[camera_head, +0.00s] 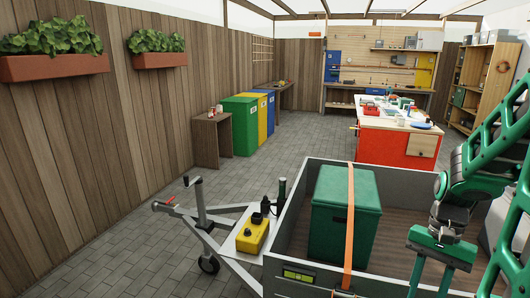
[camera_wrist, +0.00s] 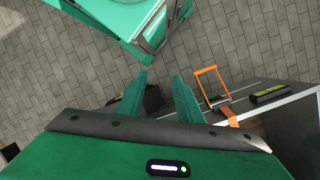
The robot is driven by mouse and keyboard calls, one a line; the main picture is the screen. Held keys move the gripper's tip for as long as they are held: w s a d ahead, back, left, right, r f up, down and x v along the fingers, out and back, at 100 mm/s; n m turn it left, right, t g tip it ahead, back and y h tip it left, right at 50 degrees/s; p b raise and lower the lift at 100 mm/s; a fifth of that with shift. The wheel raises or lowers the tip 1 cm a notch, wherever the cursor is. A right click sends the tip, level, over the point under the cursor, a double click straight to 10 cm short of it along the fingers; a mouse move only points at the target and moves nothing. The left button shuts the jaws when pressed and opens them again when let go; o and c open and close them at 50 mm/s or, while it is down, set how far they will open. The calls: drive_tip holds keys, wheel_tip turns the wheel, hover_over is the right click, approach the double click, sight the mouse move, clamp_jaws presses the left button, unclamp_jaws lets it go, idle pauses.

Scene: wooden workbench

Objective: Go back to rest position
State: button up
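My gripper (camera_head: 445,284) is at the lower right of the head view, pointing down beside the near wall of a grey trailer (camera_head: 281,227). In the wrist view its two green fingers (camera_wrist: 160,80) stand apart with a gap between them. I see nothing held; a dark shape behind the fingers is unclear. An orange strap (camera_head: 350,225) runs over a green lidded box (camera_head: 332,231) in the trailer. In the wrist view, the strap (camera_wrist: 229,116) and its orange ratchet handle (camera_wrist: 209,84) are right of the fingers, apart from them.
A black and green label-like piece (camera_head: 298,275) is on the trailer's near wall. A yellow case (camera_head: 252,234) sits on the drawbar, with a jockey wheel (camera_head: 209,264). Bins (camera_head: 240,124) and a red workbench (camera_head: 385,140) stand farther back. Paved floor (camera_head: 150,225) is clear at left.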

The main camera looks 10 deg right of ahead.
drive_tip(key=s+a+r+n+t+h, duration=0.2)
drive_tip(key=s+a+r+n, duration=0.1)
drive_tip(key=s+r+n, duration=0.2)
drive_tip(key=shift+s+a+r+t, duration=0.2)
drive_tip(key=shift+a+r+t, duration=0.15)
drive_tip(key=shift+r, duration=0.85)
drive_tip(key=shift+w+f, duration=0.25)
drive_tip(key=shift+w, duration=0.35)
